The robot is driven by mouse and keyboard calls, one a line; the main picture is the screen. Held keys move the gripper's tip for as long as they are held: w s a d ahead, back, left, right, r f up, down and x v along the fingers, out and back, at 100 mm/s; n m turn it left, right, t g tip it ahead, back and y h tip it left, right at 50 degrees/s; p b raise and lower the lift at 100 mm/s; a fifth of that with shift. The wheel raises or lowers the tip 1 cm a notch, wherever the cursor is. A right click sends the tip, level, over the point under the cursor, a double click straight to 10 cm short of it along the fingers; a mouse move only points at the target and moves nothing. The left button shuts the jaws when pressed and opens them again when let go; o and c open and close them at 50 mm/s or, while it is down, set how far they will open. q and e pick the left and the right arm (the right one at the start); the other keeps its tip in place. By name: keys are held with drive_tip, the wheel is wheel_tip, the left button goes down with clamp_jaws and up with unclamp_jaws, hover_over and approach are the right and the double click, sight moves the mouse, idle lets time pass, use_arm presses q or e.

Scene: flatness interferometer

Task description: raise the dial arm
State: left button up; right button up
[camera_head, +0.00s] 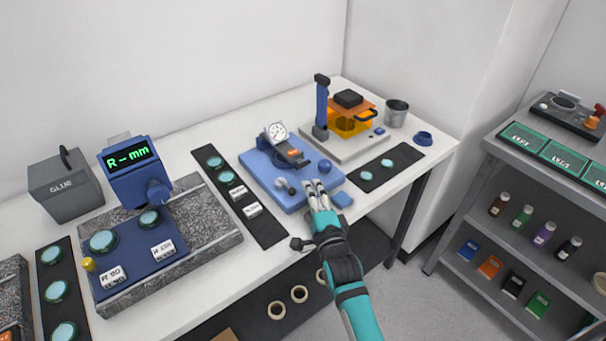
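The dial gauge (276,131) has a round white face and sits at the back of a blue base plate (262,170) on the white bench. A dark arm with an orange label (293,154) reaches from the dial toward the front right, low over the plate. A grey rounded knob or lever (285,184) is on the plate in front of it. My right gripper (316,186) is over the plate's front edge, right of the grey knob and apart from the dial arm. Its fingers are close together, with nothing visible between them; their opening is unclear. My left gripper is out of view.
A device with an orange window (347,124) stands behind right, near a metal cup (396,113). A dark strip with green discs (228,178) lies left of the plate. A blue display reading "R-mm" (129,158) is farther left. A grey shelf (497,205) stands at right.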

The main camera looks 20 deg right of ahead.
drive_tip(key=w+b, duration=0.2)
drive_tip(key=w, duration=0.2)
drive_tip(key=w+b, duration=0.1)
drive_tip(key=w, duration=0.3)
drive_tip(key=shift+d+b, duration=0.2)
drive_tip(key=shift+b, duration=0.2)
drive_tip(key=shift+w+r, duration=0.15)
drive_tip(key=shift+w, duration=0.35)
clamp_jaws()
